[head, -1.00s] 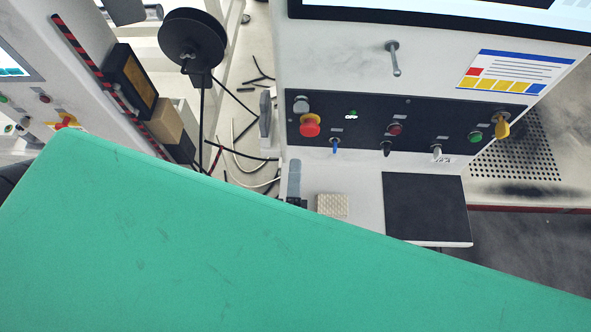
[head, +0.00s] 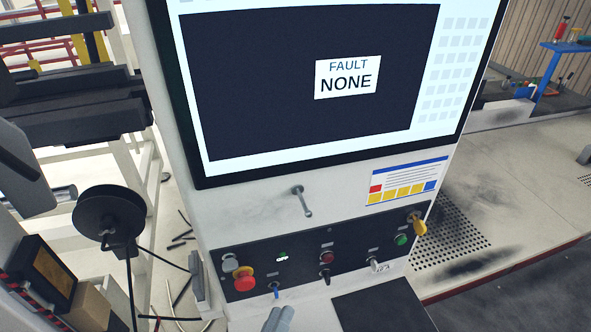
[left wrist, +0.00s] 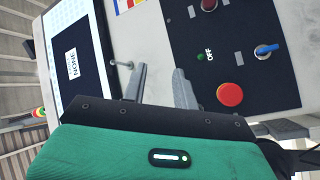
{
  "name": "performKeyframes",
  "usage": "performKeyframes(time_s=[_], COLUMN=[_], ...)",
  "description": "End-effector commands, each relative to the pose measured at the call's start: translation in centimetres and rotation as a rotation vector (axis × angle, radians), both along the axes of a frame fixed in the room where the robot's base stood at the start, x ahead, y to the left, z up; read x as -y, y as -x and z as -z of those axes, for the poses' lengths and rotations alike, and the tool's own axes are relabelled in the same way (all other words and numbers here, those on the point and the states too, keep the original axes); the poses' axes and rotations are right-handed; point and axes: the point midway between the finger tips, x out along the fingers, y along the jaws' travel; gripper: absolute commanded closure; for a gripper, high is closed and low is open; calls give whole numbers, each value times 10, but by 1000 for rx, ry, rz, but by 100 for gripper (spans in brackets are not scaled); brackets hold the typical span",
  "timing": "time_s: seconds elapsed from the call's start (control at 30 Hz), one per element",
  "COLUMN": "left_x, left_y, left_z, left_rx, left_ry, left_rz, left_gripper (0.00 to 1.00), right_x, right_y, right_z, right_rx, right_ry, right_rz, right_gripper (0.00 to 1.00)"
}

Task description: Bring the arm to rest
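My left gripper (head: 278,319) shows only as grey fingertips at the bottom edge of the head view, in front of the control panel (head: 340,252). In the left wrist view its two grey fingers (left wrist: 160,72) stand apart with nothing between them. The panel shows behind and beside them, with the red emergency button (left wrist: 230,94), a blue toggle (left wrist: 267,50) and a green lamp (left wrist: 201,57) marked OFF. The fingers appear clear of the panel. My right gripper is in neither view.
The machine's screen (head: 250,100) reads FAULT NONE. A metal peg (head: 303,202) sticks out below it. A yellow key switch (head: 417,223) sits at the panel's right end. A black reel (head: 108,212) and loose cables are at the left.

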Motion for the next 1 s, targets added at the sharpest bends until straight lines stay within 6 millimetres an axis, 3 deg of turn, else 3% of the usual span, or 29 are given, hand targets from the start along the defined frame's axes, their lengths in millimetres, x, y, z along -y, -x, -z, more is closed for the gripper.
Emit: performKeyframes(time_s=[0.17, 0.33, 0.6, 0.8, 1.0], left_x=[4, -17, -96, -150, -197], left_y=[0, 4, 21, 36, 53], left_z=[38, 86, 151, 171, 177], left_rx=[-64, -202, -536, -754, -951], left_ry=[-304, -594, -984, -1139, -1237], left_rz=[184, 312, 397, 392, 362], left_gripper=[71, 71, 71, 71, 71], right_x=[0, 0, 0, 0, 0], right_y=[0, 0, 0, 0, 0], right_z=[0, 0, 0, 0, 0], right_rx=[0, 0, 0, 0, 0], right_ry=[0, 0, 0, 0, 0], right_rz=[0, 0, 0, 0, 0], right_gripper=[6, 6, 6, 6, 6])
